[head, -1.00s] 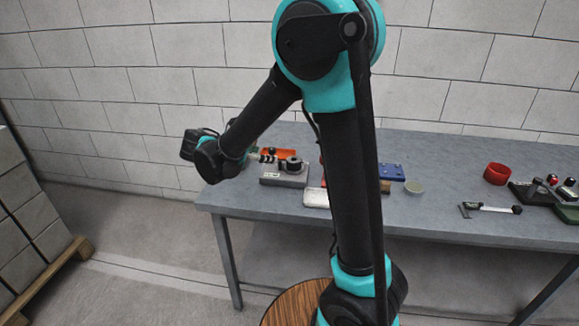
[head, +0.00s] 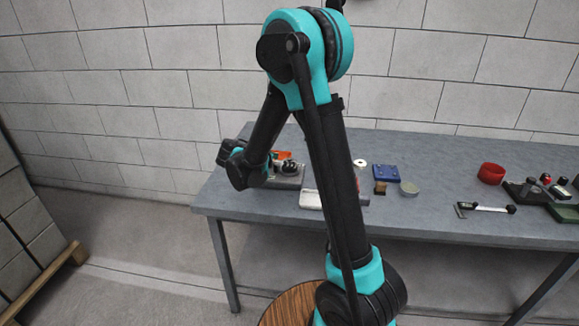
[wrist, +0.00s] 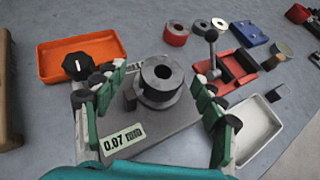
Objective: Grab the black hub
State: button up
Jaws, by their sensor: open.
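The black hub (wrist: 161,78) is a dark, thick ring with a round centre hole. It stands upright on a grey fixture block (wrist: 180,125) labelled "0.07". My gripper (wrist: 159,76) is open, with green-and-grey fingers to the left and right of the hub in the wrist view. Nothing is held, and I cannot tell whether the fingers touch the hub. In the head view the hub (head: 290,168) shows small at the left part of the table, and my wrist hides much of the gripper.
An orange tray (wrist: 112,45) with a black knob (wrist: 78,66) lies left of the block. A red vise-like piece (wrist: 226,66) with an upright lever and a white tray (wrist: 262,128) lie right. The grey table (head: 420,220) holds a red ring (head: 491,173) farther right.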

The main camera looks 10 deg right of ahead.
jog(key=x, duration=0.4)
jog(key=shift+s+d+f, duration=0.15)
jog(key=shift+s+f, duration=0.05)
jog(key=shift+s, duration=0.05)
grip_shut()
